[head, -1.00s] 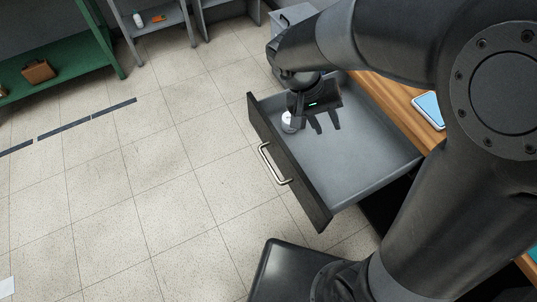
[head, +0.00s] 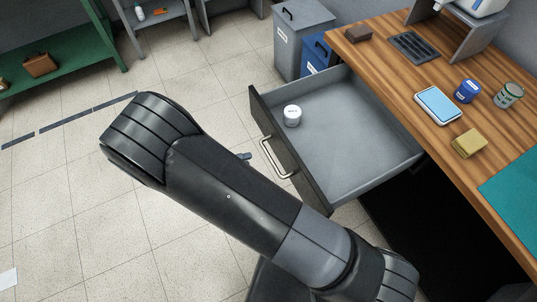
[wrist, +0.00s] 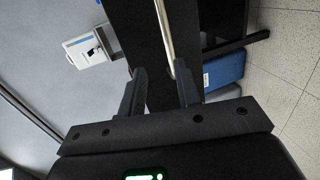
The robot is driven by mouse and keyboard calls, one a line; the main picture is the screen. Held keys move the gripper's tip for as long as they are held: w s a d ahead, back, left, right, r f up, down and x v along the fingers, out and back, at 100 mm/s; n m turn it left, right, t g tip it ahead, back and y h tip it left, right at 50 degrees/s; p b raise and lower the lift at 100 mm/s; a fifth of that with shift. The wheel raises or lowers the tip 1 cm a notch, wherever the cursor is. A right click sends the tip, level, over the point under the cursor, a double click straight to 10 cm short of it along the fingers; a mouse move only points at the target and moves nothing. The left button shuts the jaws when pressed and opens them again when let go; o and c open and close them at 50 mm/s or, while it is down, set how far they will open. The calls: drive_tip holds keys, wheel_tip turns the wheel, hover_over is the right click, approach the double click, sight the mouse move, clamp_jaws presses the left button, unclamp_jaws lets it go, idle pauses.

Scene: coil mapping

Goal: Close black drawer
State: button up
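The black drawer is pulled far out of the wooden desk; its dark front (head: 290,155) faces lower left and its grey interior is visible. A silver bar handle (head: 271,158) is on that front; it also shows in the wrist view (wrist: 164,25). My arm hides most of the gripper in the head view.
The desk top (head: 400,70) holds a blue-screened device (head: 438,104), a blue jar (head: 467,91), a green-labelled can (head: 508,95) and a yellow block (head: 468,143). Grey (head: 303,40) and blue (head: 318,54) bins stand behind the drawer. Tiled floor at left is open.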

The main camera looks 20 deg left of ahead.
sight(268, 155)
drive_tip(key=shift+t, duration=0.6)
drive_tip(key=x, duration=0.3)
drive_tip(key=f+x, duration=0.1)
drive_tip(key=x, duration=0.2)
drive_tip(key=f+x, duration=0.1)
drive_tip(key=x, duration=0.2)
drive_tip(key=shift+w+d, duration=0.1)
drive_tip(key=shift+w, duration=0.05)
clamp_jaws()
